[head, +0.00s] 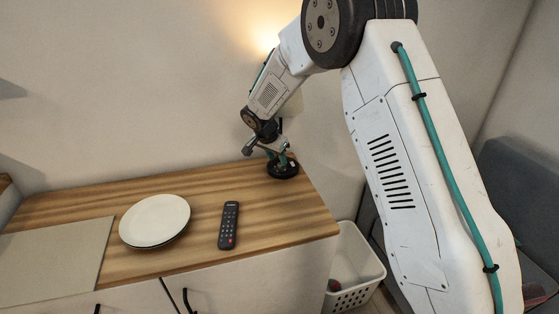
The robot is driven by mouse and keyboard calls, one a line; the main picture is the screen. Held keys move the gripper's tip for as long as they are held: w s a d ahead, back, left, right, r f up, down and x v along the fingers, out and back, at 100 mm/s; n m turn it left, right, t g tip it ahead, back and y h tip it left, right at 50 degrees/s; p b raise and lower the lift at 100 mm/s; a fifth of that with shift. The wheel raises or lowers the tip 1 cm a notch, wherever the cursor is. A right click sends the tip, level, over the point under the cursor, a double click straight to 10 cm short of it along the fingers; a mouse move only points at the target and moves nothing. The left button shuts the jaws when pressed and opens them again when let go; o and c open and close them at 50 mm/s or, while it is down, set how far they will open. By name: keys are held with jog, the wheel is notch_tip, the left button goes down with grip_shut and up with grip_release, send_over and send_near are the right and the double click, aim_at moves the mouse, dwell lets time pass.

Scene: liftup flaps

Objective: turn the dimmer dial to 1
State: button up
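A small round black base (284,172) stands on the wooden top near its back right corner. It may carry the dimmer dial, but no dial face, mark or number can be made out. My gripper (277,157) points down right at this base, and its teal tips overlap the base's upper part in the picture. Whether the tips touch or grip anything is too small to tell. A warm glow lights the wall behind my arm, and a pale shape, perhaps a lamp shade (292,105), is mostly hidden by the arm.
A white plate (155,220) and a black remote (229,225) lie on the wooden cabinet top (90,205). A grey-beige panel (50,262) covers its left part. A white basket (355,268) stands right of the cabinet. The wall is close behind.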

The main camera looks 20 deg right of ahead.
jog(key=shift+x, duration=1)
jog(key=shift+d, duration=0.1)
